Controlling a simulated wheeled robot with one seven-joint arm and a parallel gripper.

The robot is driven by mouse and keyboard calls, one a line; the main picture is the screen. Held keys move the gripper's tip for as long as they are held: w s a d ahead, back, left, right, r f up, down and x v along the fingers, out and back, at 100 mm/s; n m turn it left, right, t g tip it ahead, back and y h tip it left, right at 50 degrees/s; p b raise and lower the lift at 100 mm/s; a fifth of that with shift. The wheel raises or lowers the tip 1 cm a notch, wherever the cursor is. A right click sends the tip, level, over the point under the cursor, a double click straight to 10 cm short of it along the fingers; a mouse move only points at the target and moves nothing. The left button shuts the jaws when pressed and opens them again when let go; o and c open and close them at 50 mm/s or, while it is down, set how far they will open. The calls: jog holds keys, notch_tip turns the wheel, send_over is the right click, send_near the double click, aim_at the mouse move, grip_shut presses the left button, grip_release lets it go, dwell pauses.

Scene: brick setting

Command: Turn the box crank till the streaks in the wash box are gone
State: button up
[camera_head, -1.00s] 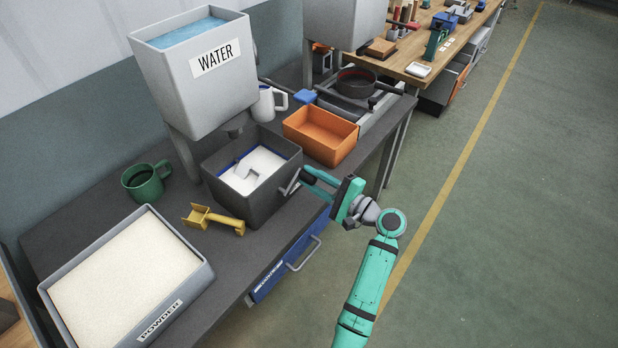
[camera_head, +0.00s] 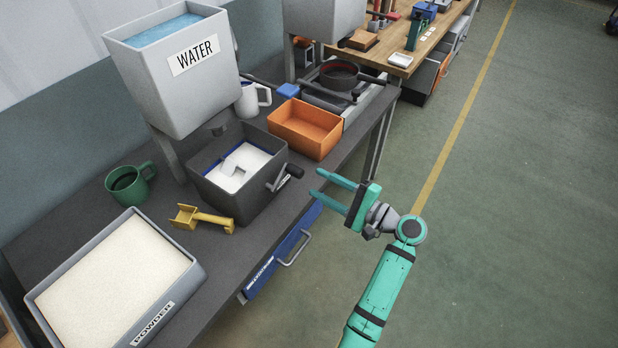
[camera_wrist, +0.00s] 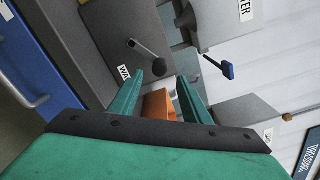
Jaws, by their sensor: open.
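The dark grey wash box (camera_head: 230,199) stands on the bench under the water tank. The box crank (camera_head: 283,177) is on the box's right side, with a dark knob (camera_head: 294,171). My gripper (camera_head: 318,182) is open and empty, to the right of the crank and apart from it. In the wrist view the crank knob (camera_wrist: 158,70) shows beyond the fingers (camera_wrist: 162,92), outside them.
An orange bin (camera_head: 305,128) stands behind the box. A yellow scoop (camera_head: 203,218), green mug (camera_head: 130,184) and powder tray (camera_head: 192,277) lie to the left. The water tank (camera_head: 170,95) overhangs the box.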

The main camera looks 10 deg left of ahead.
jog(key=shift+v, duration=1.25)
jog(key=s+f+m+t+h, duration=0.15)
jog(key=s+f+h, duration=0.25)
jog(key=f, duration=0.5)
jog(key=s+f+m+t+h, duration=0.1)
jog(key=s+f+t+h, duration=0.2)
jog(key=f, duration=0.6)
jog(key=s+d+f+n+h, duration=0.1)
jog(key=s+d+f+h, duration=0.15)
jog(key=s, duration=0.35)
jog(key=s+d+f+h, duration=0.2)
jog(key=s+f+h, duration=0.15)
jog(key=s, duration=0.25)
jog(key=s+d+r+n+t+h, duration=0.25)
jog(key=s+n+h, duration=0.2)
jog(key=s, duration=0.75)
jog(key=s+r+n+t, duration=0.2)
jog(key=s+r+n, duration=0.4)
jog(key=r, duration=0.8)
jog(key=s, duration=0.3)
jog(key=shift+s+r+n, duration=0.25)
jog(key=shift+s+n, duration=0.1)
jog(key=shift+n, duration=0.05)
jog(key=shift+d+y, duration=0.15)
jog(key=shift+y, duration=0.1)
